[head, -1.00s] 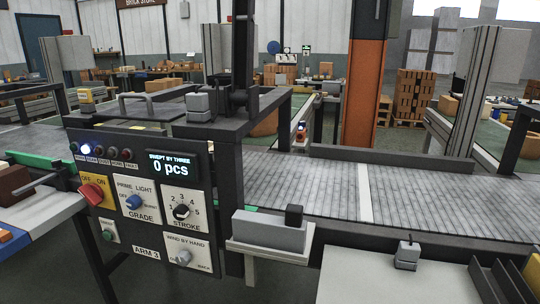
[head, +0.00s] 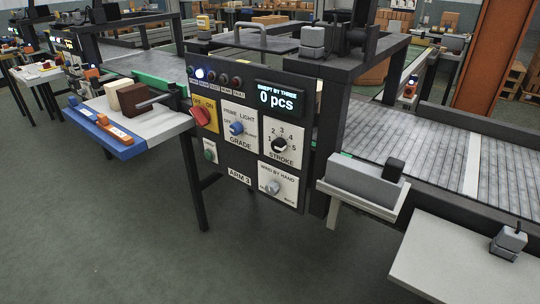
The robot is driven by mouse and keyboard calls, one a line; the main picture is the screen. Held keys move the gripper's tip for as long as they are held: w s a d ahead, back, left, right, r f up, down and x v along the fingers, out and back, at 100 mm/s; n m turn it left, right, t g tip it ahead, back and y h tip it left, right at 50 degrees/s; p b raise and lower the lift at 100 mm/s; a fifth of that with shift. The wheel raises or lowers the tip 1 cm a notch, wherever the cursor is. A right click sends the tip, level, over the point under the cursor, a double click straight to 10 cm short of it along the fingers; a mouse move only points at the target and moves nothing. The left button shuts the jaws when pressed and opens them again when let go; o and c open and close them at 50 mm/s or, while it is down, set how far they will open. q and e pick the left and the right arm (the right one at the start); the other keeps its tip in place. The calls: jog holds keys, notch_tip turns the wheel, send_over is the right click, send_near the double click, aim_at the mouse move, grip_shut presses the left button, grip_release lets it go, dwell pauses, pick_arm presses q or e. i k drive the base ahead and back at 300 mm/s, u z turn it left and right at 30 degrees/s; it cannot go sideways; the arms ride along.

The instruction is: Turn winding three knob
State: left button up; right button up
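The control panel marked ARM 3 (head: 241,176) stands upright near the middle of the head view. Its wind-by-hand knob (head: 273,187), a small pale grey dial, sits on a white plate (head: 289,190) at the panel's lower right. Above it are the black stroke knob (head: 279,145) and the blue grade knob (head: 237,128). A red off/on switch (head: 200,117) and a green button (head: 210,155) are at the left. The display (head: 278,98) reads "SWEPT BY THREE 0 pcs". Neither of my grippers is in view.
A white side table (head: 150,125) with blocks and a blue tray edge (head: 100,127) stands left of the panel. A grey box on a shelf (head: 362,181) juts out at its right. A pale table (head: 465,265) fills the lower right. The floor in front is open.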

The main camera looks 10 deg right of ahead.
aim_at(272, 188)
jog(key=u, duration=1.75)
jog(key=i, duration=2.1)
jog(key=z, duration=2.8)
